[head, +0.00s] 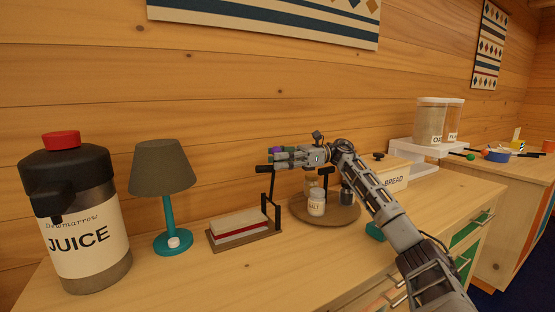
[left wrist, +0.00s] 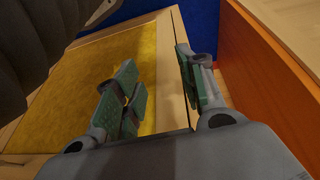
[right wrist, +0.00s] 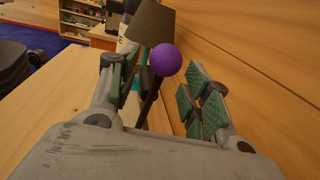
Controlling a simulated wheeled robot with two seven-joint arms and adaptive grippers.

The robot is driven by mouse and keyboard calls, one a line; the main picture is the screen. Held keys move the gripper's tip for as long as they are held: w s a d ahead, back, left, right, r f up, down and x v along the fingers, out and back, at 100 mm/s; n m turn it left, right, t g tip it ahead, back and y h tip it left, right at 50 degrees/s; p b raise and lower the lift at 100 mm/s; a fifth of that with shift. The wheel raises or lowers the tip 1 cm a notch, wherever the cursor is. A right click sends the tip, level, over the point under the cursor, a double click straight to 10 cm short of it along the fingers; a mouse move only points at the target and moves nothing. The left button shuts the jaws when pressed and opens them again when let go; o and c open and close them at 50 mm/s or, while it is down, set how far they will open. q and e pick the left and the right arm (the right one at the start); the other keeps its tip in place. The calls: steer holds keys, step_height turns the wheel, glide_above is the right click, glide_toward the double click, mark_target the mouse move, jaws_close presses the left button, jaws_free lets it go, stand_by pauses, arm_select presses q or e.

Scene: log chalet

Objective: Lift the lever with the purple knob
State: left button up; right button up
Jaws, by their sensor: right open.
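The purple knob (right wrist: 166,60) is a round ball on top of a dark rod (right wrist: 149,98). In the right wrist view it shows between the two green-padded fingers of my right gripper (right wrist: 163,92), which is open. In the head view a small part of the purple knob (head: 276,150) shows at the fingertips of my right gripper (head: 280,157). Whether a finger touches the knob I cannot tell. The lever's foot is hidden in the right wrist view. My left gripper (left wrist: 160,97) is open and empty, over a yellow panel, and is outside the head view.
On the counter stand a juice dispenser (head: 92,241), a teal lamp (head: 174,216), a brown base (head: 244,241) with a red-and-white block and a black frame, and a round tray (head: 347,215) with a salt jar (head: 316,203). A bread box (head: 393,181) stands to the right. The log wall rises behind.

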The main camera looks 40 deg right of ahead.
steer(key=v, duration=1.1)
steer(key=shift+d, duration=0.2)
steer(key=shift+s, duration=0.1)
steer(key=shift+r, duration=0.15)
